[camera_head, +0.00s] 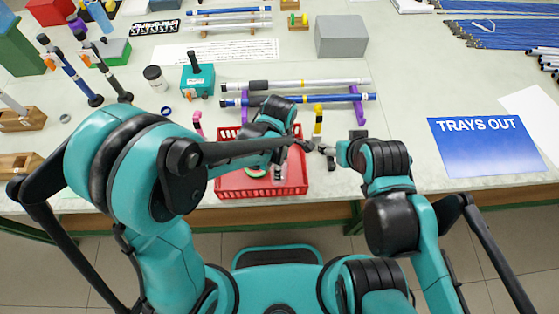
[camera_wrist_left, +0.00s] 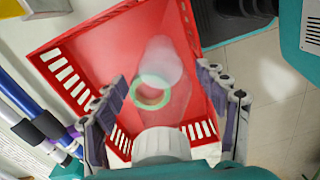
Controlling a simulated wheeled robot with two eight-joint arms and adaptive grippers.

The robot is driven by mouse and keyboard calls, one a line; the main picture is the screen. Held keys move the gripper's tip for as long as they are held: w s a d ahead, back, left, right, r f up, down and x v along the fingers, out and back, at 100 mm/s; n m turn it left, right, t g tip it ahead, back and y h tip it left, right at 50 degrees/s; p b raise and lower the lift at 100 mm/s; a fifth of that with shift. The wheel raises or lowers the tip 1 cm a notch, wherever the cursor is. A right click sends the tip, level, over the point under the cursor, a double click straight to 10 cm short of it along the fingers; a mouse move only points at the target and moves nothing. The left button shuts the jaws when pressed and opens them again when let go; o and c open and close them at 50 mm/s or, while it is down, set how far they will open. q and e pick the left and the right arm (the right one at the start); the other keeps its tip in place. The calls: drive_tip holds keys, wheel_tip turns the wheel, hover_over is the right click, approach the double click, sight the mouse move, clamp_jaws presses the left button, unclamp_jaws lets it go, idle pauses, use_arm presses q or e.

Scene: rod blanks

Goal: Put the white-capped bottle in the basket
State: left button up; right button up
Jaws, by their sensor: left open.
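The clear bottle (camera_wrist_left: 165,90) has a white cap (camera_wrist_left: 162,143). In the left wrist view its cap is close to my palm and its body points into the red basket (camera_wrist_left: 100,35). My left gripper (camera_wrist_left: 162,76) is open, with a finger apart on each side of the bottle. In the head view the basket (camera_head: 303,193) is at the table's front edge, and my left arm hides part of it. Whether the bottle touches the basket floor is unclear. My right gripper (camera_head: 327,149) is just right of the basket, too small to read.
A green ring (camera_wrist_left: 149,94) shows through or beside the bottle. Behind the basket, rods (camera_head: 300,99) lie on purple supports. A teal block (camera_head: 198,80) stands back left. A blue TRAYS OUT sign (camera_head: 486,147) lies at right. The table between the sign and my right gripper is mostly clear.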

use_arm(q)
wheel_tip(320, 180, up, 12)
drive_tip(key=p, duration=0.3)
drive_tip(key=s+a+r+m+t, duration=0.2)
drive_tip(key=a+r+m+t, duration=0.1)
drive_tip(key=a+m, duration=0.5)
drive_tip(key=s+a+r+m+t, duration=0.2)
drive_tip(key=a+r+m+t, duration=0.2)
drive_tip(key=a+m, duration=0.4)
drive_tip(key=shift+s+a, duration=0.4)
drive_tip(key=shift+a, duration=1.85)
wheel_tip(320, 180, down, 9)
drive_tip(key=b, duration=0.9)
drive_tip(key=shift+f, duration=0.15)
